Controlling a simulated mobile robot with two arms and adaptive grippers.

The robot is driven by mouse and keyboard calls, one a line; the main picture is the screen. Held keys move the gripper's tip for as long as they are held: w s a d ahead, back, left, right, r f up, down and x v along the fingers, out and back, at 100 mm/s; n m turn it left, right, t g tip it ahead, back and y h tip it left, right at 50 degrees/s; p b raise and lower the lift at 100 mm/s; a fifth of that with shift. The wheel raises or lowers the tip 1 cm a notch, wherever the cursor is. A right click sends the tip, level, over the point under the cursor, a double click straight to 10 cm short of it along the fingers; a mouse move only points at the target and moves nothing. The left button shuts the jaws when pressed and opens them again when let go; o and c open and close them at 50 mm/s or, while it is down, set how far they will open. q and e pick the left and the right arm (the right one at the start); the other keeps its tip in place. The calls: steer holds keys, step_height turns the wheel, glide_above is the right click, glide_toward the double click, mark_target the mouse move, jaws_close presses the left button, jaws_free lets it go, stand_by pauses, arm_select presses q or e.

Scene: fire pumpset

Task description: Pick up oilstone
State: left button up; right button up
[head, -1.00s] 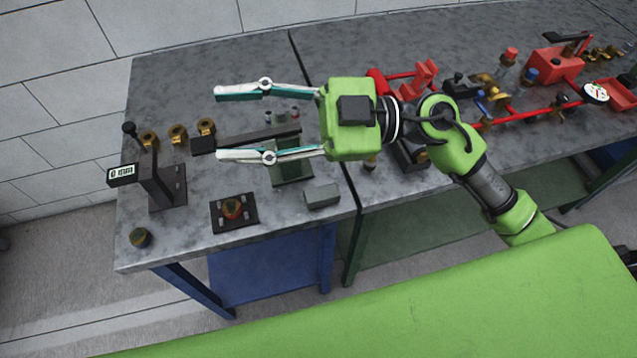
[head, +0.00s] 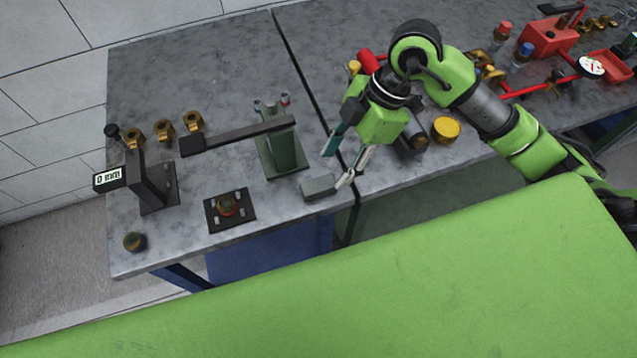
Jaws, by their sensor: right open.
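The oilstone, a small grey rectangular block (head: 319,188), lies on the grey workbench (head: 230,85) near its front edge, just left of the seam between the two bench tops. My right gripper (head: 337,168) is open and points down and to the left, just right of and behind the block. Its white finger's tip is close to the block's right end; I cannot tell whether they touch. The other, teal finger is farther back. Nothing shows between the fingers. My left gripper is not in view.
A green stand with a black lever (head: 283,152) is close behind the block. A black plate with a round part (head: 229,208) lies to its left. A gauge with a display (head: 110,179) and several brass fittings (head: 163,124) are farther left. A yellow-topped cylinder (head: 445,128) stands right.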

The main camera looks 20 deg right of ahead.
mark_target(320, 184)
steer(key=x, duration=0.2)
steer(key=shift+a+f, duration=0.2)
steer(key=shift+f, duration=0.1)
steer(key=shift+a+f+p, duration=0.2)
steer(key=shift+p, duration=0.1)
steer(key=x, duration=0.3)
steer(key=p+x, duration=0.1)
steer(key=shift+w+a+f, duration=0.2)
steer(key=shift+w+f, duration=0.05)
steer(key=shift+w, duration=0.05)
jaws_close()
